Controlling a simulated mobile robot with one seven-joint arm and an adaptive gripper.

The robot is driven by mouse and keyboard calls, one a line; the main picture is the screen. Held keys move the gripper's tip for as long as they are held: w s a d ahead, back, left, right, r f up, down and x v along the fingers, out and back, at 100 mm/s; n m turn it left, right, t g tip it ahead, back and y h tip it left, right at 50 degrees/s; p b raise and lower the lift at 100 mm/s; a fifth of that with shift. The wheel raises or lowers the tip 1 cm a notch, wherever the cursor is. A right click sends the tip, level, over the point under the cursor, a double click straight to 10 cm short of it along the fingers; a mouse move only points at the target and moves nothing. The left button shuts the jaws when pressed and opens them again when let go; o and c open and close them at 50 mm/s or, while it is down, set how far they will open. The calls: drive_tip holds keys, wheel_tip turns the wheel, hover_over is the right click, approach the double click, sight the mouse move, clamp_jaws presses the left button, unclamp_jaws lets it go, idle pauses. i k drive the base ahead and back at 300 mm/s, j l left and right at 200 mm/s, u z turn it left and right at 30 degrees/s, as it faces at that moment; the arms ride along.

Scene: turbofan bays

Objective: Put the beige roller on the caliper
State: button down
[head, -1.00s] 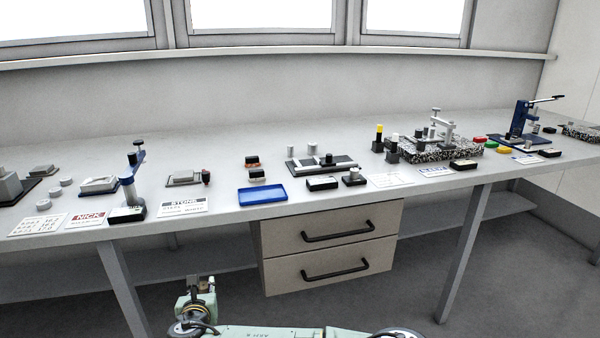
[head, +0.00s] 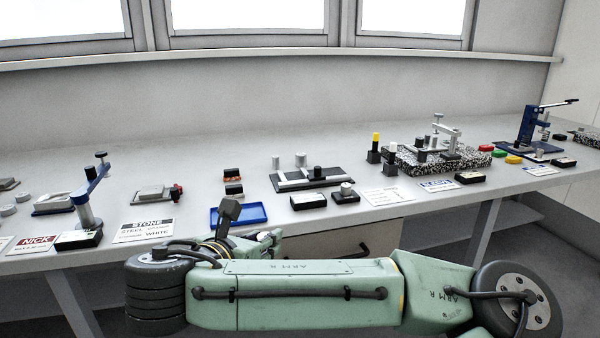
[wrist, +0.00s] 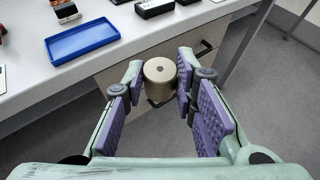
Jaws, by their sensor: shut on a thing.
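In the wrist view the beige roller (wrist: 160,79) is upright between the purple-padded fingers of my gripper (wrist: 161,82). The gripper is shut on its sides, and it is held out in front of the bench edge. In the head view my arm lies across the front, and I cannot make out the roller there. A dark plate with a pale bar and a black knob (head: 312,180) lies mid-bench; it may be the caliper, but I cannot tell for sure.
A blue tray (head: 257,215) sits near the bench's front edge, with small orange-and-black blocks (head: 232,189) behind it. A black box (head: 318,197) lies right of the tray. A blue-armed stand (head: 90,197) is left, and a speckled slab (head: 440,158) is right. Drawers are below the bench.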

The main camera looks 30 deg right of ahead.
sight(294, 178)
drive_tip(key=i+l, duration=0.2)
drive_tip(key=l, duration=0.2)
drive_tip(key=i+l, duration=0.25)
drive_tip(key=l, duration=0.2)
drive_tip(key=i+l, duration=0.2)
drive_tip(key=l, duration=0.2)
